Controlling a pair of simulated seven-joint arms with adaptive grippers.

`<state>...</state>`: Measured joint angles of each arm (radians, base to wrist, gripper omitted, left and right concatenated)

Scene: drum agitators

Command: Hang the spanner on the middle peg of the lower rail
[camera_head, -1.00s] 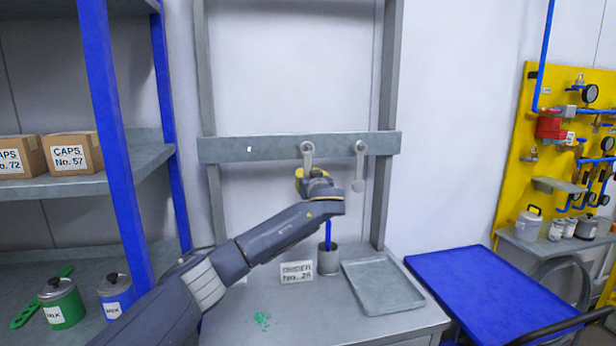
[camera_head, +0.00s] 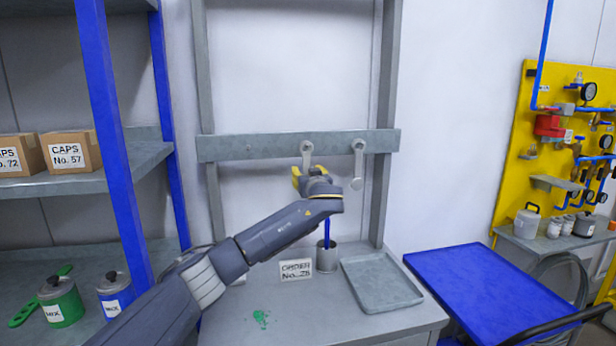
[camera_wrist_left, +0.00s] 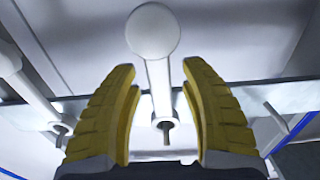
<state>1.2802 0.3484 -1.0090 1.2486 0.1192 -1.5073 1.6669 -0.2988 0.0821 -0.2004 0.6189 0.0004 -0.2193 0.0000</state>
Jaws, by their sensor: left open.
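The grey rail (camera_head: 225,148) runs across the frame above the bench. A grey ring-ended tool (camera_head: 307,150), which I take to be the spanner, hangs on the middle peg. My left gripper (camera_head: 310,174) is open around this tool, with a gap on each side (camera_wrist_left: 160,95). It hides the tool's lower part in the head view. A like tool (camera_head: 358,165) hangs on the right peg. The left peg (camera_head: 249,149) is bare. My right gripper is not in view.
Below stand a grey cup (camera_head: 327,261) with a blue rod, an order card (camera_head: 296,271) and a shallow grey tray (camera_head: 405,303). A blue cart (camera_head: 490,300) is at right. The left shelf (camera_head: 120,175) holds boxes; lidded pots and a green strip (camera_head: 40,300) are lower down.

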